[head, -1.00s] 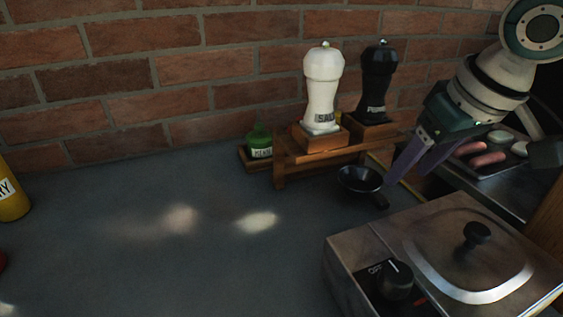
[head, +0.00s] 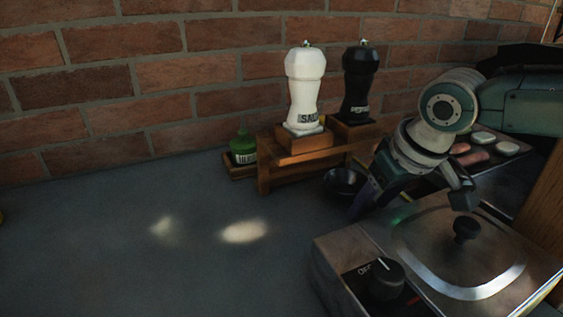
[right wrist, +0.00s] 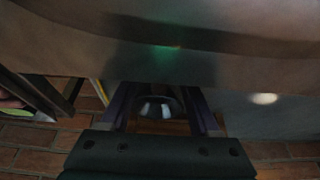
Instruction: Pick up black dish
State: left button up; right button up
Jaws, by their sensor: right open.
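The black dish (head: 341,181) is a small round bowl on the grey table, in front of the wooden rack. In the head view my right gripper (head: 364,202) is just to the right of it, pointing down, and partly hides its right side. In the right wrist view the dish (right wrist: 158,101) appears between the two purple fingers of the open right gripper (right wrist: 160,112). I cannot tell whether a finger touches it. The dish's handle is hidden in the head view. My left gripper is not in view.
A wooden rack (head: 285,158) behind the dish bears a white salt mill (head: 304,85) and a black pepper mill (head: 359,82). A green jar (head: 242,147) stands beside it. A lidded metal cooker (head: 345,251) is close in front.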

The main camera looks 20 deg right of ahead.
grip_shut()
dwell(0.4)
